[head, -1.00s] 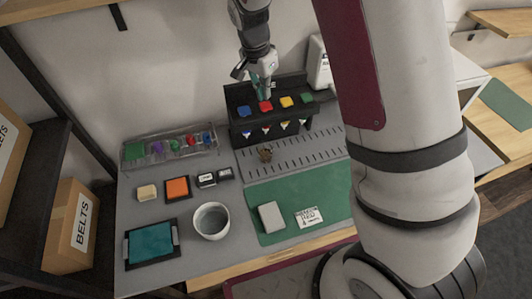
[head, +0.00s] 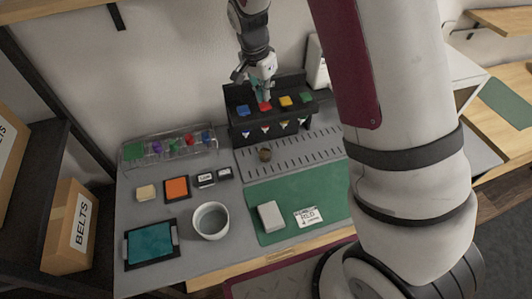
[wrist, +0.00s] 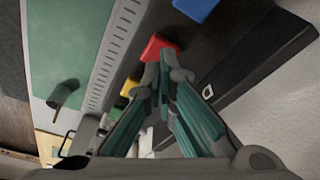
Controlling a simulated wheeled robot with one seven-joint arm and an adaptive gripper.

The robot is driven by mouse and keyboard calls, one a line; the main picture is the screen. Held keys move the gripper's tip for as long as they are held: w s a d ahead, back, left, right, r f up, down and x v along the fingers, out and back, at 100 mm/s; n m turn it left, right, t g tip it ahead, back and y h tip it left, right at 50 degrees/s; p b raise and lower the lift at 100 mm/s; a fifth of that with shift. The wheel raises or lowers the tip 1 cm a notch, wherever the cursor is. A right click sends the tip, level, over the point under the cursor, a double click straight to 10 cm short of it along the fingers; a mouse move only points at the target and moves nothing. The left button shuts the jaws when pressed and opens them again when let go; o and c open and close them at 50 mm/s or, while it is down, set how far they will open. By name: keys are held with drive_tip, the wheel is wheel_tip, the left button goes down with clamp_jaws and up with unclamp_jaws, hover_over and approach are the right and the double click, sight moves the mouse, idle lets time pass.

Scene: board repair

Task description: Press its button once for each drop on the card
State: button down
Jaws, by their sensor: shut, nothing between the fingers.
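A black dispenser (head: 250,128) at the back of the bench has a row of blue (head: 243,111), red (head: 265,106), yellow (head: 285,101) and green (head: 305,97) buttons on top. My gripper (head: 265,98) is shut and empty, pointing down at the red button. In the wrist view the fingertips (wrist: 157,82) overlap the edge of the red button (wrist: 155,46); I cannot tell if they touch it. The white card (head: 308,217) lies on the green mat (head: 262,197); it reads "RED", with a smaller line below too blurred to read surely.
A grey block (head: 270,215) lies beside the card. A white bowl (head: 210,221), teal pad (head: 150,243), orange pad (head: 177,189) and clear rack (head: 168,148) stand left.

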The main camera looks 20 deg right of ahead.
sight(265, 105)
drive_tip(key=shift+f, duration=0.2)
idle(0.5)
drive_tip(key=shift+a+x, duration=0.2)
drive_tip(key=shift+x, duration=1.05)
drive_tip(key=shift+s, duration=0.2)
drive_tip(key=shift+d+v, duration=0.1)
drive_tip(key=shift+v, duration=0.55)
drive_tip(key=shift+d+v, duration=0.15)
drive_tip(key=shift+v, duration=0.55)
drive_tip(key=shift+w+f, duration=0.1)
drive_tip(key=shift+w, duration=0.1)
